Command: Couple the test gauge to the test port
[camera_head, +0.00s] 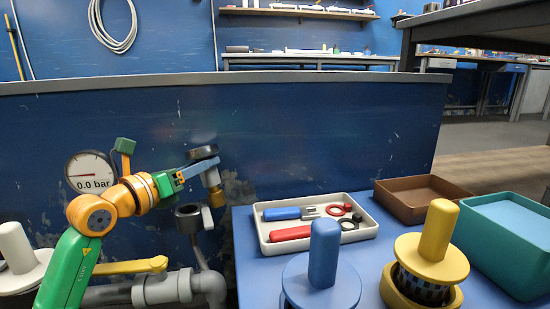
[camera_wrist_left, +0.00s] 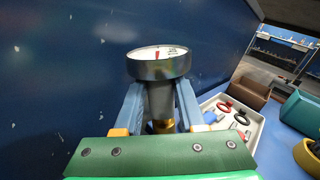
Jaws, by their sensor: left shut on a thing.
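The test gauge (camera_head: 203,153) has a dark round case and a brass lower end. In the left wrist view the gauge (camera_wrist_left: 158,68) shows its white face with a red needle, and its dark stem stands between the two blue-grey fingers. My left gripper (camera_head: 203,166) is shut on that stem and holds the gauge roughly upright in front of the blue wall. A dark ring-shaped fitting (camera_head: 188,212) with a pale lever, apparently the test port, sits on the pipework below and slightly left of the gauge's brass end. The gauge looks apart from it. My right gripper is out of view.
A fixed dial (camera_head: 90,172) reading 0.0 bar is partly behind my left arm. Grey pipe (camera_head: 168,288) with a yellow lever (camera_head: 130,266) runs below. On the blue table stand a tool tray (camera_head: 262,246), brown tray (camera_head: 410,213), teal bin (camera_head: 505,262) and blue and yellow knobbed pieces.

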